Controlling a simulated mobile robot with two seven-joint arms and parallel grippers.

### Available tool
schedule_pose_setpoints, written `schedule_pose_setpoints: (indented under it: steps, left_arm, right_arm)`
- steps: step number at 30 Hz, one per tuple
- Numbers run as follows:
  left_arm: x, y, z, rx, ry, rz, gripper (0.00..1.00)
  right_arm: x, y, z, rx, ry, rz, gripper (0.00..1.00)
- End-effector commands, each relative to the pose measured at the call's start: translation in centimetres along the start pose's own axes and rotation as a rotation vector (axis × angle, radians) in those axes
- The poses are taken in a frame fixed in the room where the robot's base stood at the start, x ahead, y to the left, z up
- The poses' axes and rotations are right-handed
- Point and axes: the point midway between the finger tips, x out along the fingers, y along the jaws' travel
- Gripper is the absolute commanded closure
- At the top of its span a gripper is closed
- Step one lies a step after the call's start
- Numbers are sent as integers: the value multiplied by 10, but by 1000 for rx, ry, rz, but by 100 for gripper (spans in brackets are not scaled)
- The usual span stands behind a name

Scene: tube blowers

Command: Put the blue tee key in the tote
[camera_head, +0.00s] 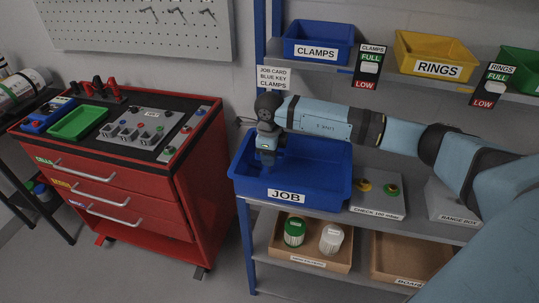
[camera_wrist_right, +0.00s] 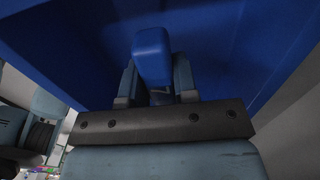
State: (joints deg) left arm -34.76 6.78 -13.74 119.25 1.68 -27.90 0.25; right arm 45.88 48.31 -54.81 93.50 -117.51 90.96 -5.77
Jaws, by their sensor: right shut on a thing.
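The blue tote labelled JOB (camera_head: 340,190) stands on the shelf in the head view. My right gripper (camera_head: 268,158) points down inside its left part, below the rim line in the picture. In the right wrist view my right gripper (camera_wrist_right: 157,92) is shut on the blue tee key (camera_wrist_right: 152,55), whose rounded blue end sticks out between the fingers. The tote's blue wall (camera_wrist_right: 240,45) fills the background there. Whether the key touches the tote floor cannot be told. The key is hard to make out in the head view. My left gripper is not in view.
A job card (camera_head: 274,77) reads blue key, clamps. Blue CLAMPS (camera_head: 318,50) and yellow RINGS (camera_head: 438,70) bins stand on the upper shelf. A grey check plate (camera_head: 379,204) is right of the tote. A red tool cabinet (camera_head: 130,190) stands left, with a floor gap between.

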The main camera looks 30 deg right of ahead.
Motion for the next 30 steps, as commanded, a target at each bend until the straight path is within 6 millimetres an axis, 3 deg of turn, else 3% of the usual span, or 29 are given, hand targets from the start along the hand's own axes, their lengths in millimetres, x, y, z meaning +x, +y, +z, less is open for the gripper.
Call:
schedule_pose_setpoints:
  steps: [6,7,10,22,30]
  left_arm:
    - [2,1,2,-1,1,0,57]
    - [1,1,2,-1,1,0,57]
    - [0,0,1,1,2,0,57]
    - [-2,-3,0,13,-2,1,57]
    - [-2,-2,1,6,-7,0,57]
  right_arm:
    - [4,0,0,0,0,0,99]
    - [4,0,0,0,0,0,70]
    - [3,0,0,0,0,0,47]
    - [-7,-1,0,1,-2,-1,47]
    - [-61,0,1,-1,-3,-2,47]
